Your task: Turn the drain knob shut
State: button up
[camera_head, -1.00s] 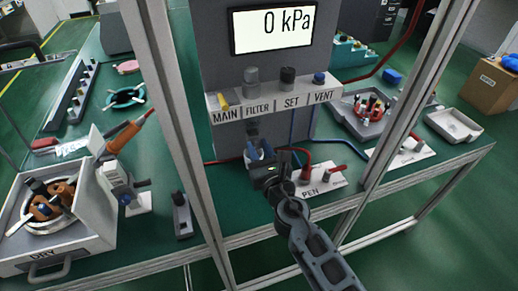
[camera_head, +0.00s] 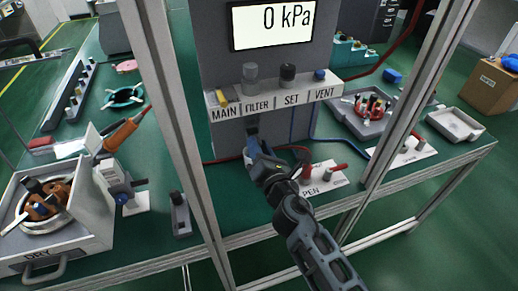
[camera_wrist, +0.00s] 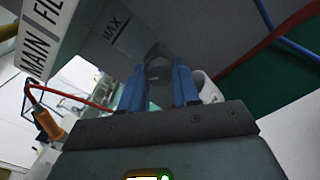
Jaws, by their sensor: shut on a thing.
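The drain knob (camera_wrist: 158,70) is a small dark grey round piece under the filter bowl, between my two blue fingertips in the wrist view. My gripper (camera_wrist: 160,82) is shut on it, with a finger on each side. In the head view my gripper (camera_head: 252,143) reaches up from below to the underside of the panel, under the FILTER label (camera_head: 257,106). There the fingers and wrist hide the knob. The grey filter bowl with a MAX mark (camera_wrist: 118,35) is close above the fingers in the wrist view. The knob's turn angle cannot be told.
The panel shelf (camera_head: 275,102) carries MAIN, FILTER, SET and VENT fittings. The gauge (camera_head: 272,25) reads 0 kPa. Frame posts (camera_head: 185,140) stand either side of my arm. A PEN plate (camera_head: 325,180) with a red-hosed fitting lies close right of my wrist. A white cup (camera_wrist: 207,88) is behind the fingers.

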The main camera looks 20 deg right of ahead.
jog(key=m+b, duration=0.1)
jog(key=m, duration=0.4)
jog(key=m+b, duration=0.1)
jog(key=m, duration=0.4)
jog(key=shift+d+f+b, duration=0.1)
jog(key=shift+f+b, duration=0.1)
jog(key=shift+b, duration=0.15)
jog(key=shift+m, duration=0.4)
jog(key=o, duration=1.1)
jog(key=shift+c, duration=0.2)
jog(key=shift+r, duration=0.1)
jog(key=s, duration=0.7)
jog(key=shift+s, duration=0.4)
